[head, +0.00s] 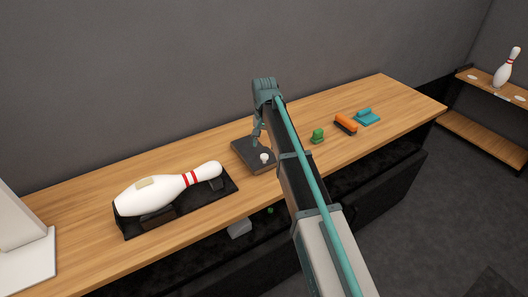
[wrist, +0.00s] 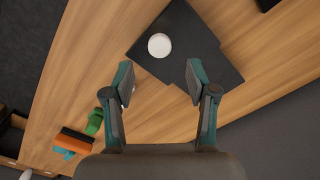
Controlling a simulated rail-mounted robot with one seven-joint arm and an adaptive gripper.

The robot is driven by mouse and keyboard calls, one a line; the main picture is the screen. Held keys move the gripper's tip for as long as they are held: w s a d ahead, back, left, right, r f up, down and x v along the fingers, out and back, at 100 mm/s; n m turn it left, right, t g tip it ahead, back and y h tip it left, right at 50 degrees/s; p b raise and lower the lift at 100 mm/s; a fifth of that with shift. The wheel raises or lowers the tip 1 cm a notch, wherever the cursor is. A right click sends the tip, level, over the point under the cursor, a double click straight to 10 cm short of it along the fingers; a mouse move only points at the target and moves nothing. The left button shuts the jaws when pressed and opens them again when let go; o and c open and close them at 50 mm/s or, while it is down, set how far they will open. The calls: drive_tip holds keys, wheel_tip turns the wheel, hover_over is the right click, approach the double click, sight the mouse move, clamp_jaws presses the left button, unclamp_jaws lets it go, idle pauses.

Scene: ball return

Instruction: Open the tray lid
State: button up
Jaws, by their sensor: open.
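The tray (head: 244,149) is a flat dark square box on the wooden counter. Its dark lid (wrist: 187,22) lies flat over it and carries a white round knob (head: 264,157), which also shows in the wrist view (wrist: 159,45). In the wrist view a second dark edge shows beyond the lid's right side. My gripper (head: 258,138) is above the tray, pointing down. In the wrist view its two fingers (wrist: 160,76) are spread apart with nothing between them, and the knob is just ahead of the gap. I cannot tell the height between fingertips and knob.
A white bowling pin (head: 150,196) lies on a black stand (head: 215,190) left of the tray. Green (head: 318,136), orange (head: 346,125) and teal (head: 366,117) items stand to the right. A grey wall is behind the counter (head: 390,90). A shelf (head: 490,135) with another pin is at far right.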

sight(264, 155)
drive_tip(key=shift+f+p, duration=0.7)
drive_tip(key=shift+f, duration=2.25)
drive_tip(key=shift+c, duration=0.3)
clamp_jaws()
